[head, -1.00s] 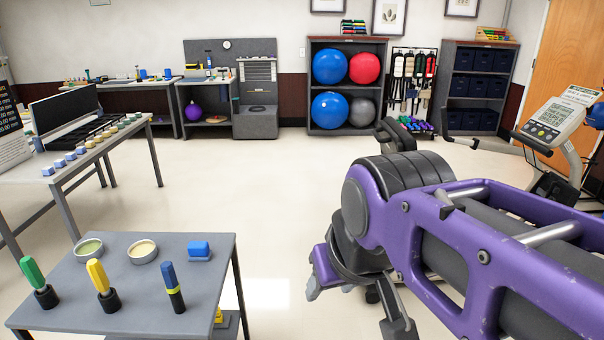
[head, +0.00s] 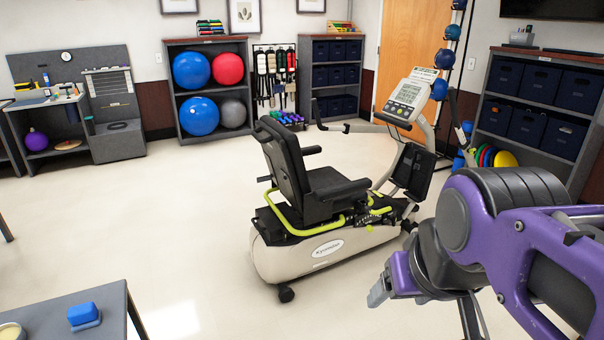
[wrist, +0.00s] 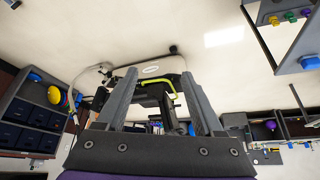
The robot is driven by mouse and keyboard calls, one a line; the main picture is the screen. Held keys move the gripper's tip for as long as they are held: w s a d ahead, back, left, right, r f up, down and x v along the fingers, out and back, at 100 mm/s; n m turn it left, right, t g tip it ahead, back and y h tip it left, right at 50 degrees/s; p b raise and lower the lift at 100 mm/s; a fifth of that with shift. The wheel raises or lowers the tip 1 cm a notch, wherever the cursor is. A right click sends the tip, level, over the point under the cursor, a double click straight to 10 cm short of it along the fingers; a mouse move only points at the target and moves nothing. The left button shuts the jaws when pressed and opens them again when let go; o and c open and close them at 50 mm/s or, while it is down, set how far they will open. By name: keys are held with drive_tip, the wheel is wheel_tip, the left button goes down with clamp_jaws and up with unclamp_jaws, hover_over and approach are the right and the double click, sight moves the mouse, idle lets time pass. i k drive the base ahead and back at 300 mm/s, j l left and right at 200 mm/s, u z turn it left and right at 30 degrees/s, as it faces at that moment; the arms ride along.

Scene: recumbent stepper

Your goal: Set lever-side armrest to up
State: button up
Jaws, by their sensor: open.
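The recumbent stepper (head: 325,245) stands on the floor mid-picture in the head view, with a dark seat (head: 285,165) and yellow-green tubing. Its near armrest (head: 342,190) lies roughly level beside the seat. The far armrest (head: 311,150) also looks level, partly hidden by the seat back. A yellow-green handle (head: 380,210) shows at the near side below the seat; I cannot tell for certain which armrest is lever-side. My gripper (head: 382,290) is open and empty, in front of and apart from the stepper. In the wrist view my gripper (wrist: 160,74) has its fingers spread, the stepper (wrist: 150,71) beyond.
A small grey table (head: 65,315) with a blue block (head: 83,313) stands at the near left. A ball rack (head: 205,90) and shelves stand along the back wall. A shelf of dark bins (head: 540,100) stands at the right. Floor left of the stepper is clear.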

sight(335, 191)
drive_tip(key=z, duration=0.15)
drive_tip(key=i+l, duration=0.15)
drive_tip(key=i, duration=0.45)
drive_tip(key=i+l, duration=0.2)
drive_tip(key=i, duration=0.45)
drive_tip(key=i+l+z, duration=0.1)
drive_tip(key=i, duration=0.5)
drive_tip(key=l, duration=0.05)
